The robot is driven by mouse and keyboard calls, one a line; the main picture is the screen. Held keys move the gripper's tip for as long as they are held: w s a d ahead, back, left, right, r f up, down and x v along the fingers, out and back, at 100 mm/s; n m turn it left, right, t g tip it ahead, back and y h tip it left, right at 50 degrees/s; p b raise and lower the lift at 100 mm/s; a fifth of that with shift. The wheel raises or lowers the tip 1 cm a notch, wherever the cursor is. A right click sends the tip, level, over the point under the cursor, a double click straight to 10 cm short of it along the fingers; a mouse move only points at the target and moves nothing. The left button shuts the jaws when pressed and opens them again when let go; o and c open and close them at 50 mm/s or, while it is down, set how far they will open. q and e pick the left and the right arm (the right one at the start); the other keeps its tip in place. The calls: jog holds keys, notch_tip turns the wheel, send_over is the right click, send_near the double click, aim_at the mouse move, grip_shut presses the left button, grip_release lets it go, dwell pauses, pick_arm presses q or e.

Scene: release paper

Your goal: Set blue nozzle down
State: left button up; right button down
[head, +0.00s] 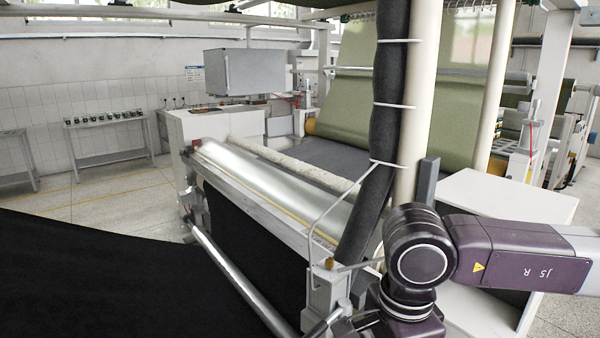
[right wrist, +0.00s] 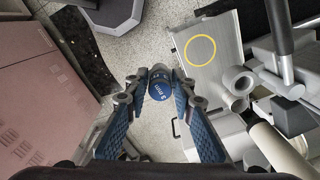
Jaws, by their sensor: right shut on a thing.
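My right gripper (right wrist: 160,78) shows in the right wrist view, its two blue-padded fingers closed on the blue nozzle (right wrist: 160,91). The nozzle shows as a round blue end with white lettering between the fingertips; the rest of it is hidden. It is held above the speckled floor area in that view, to the left of a grey metal plate with a yellow ring (right wrist: 200,51). In the head view only my right arm shows at lower right; its gripper is out of the frame. My left gripper is in neither view.
The grey plate (right wrist: 227,32) has machine parts and a light cylinder (right wrist: 275,148) to its right and below. A pink panel (right wrist: 40,95) fills the left side. In the head view, the machine's metal roller (head: 265,185) and a white cabinet (head: 515,203) stand near my arm.

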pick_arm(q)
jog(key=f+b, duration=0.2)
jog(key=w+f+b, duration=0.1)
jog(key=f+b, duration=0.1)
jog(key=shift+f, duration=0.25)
pick_arm(e)
jog(key=s+d+f+n, duration=0.1)
jog(key=d+f+n, duration=0.5)
jog(key=f+n, duration=0.5)
jog(key=n, duration=0.4)
jog(key=shift+s+d+f+n, duration=0.25)
jog(key=shift+d+n, duration=0.05)
jog(key=shift+d, duration=0.05)
